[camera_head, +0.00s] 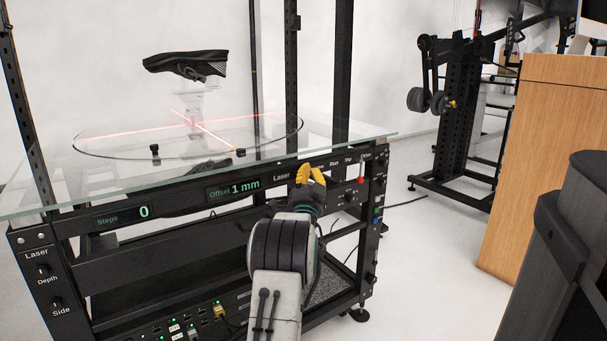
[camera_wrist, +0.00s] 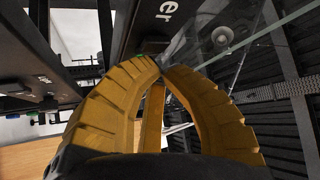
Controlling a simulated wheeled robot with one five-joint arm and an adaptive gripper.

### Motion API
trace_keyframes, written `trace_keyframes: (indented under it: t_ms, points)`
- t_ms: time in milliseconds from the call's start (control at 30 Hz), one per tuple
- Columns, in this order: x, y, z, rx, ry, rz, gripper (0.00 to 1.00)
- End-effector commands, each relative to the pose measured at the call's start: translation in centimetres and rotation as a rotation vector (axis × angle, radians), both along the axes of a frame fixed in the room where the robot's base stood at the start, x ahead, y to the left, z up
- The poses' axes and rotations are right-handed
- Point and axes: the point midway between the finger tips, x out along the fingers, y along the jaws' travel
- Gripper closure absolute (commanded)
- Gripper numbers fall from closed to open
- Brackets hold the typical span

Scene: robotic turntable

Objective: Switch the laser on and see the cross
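A red laser cross (camera_head: 192,122) shows on the round glass turntable (camera_head: 110,153), with its two lines meeting near the middle. The "Laser" label (camera_head: 281,177) is on the front panel of the rack. My gripper (camera_head: 311,172) is at the panel just right of that label and hides the control there. In the wrist view, the yellow fingertips (camera_wrist: 160,65) meet, with nothing seen between them. The letters "er" (camera_wrist: 167,10) show on the panel above them. I cannot tell whether the fingers touch a switch.
A dark shoe-like object (camera_head: 187,64) sits on a clear stand above the turntable. A wooden cabinet (camera_head: 540,170) stands at the right. White floor lies between it and the rack.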

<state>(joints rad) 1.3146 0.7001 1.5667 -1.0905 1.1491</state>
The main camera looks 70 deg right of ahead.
Motion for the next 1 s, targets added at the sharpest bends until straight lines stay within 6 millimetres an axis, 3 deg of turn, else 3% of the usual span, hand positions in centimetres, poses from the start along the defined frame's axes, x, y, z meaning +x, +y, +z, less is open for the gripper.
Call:
trace_keyframes:
  t_ms: [1000]
  points:
    - [-1.1,1.0,0.0,0.000,-0.005,-0.011,1.00]
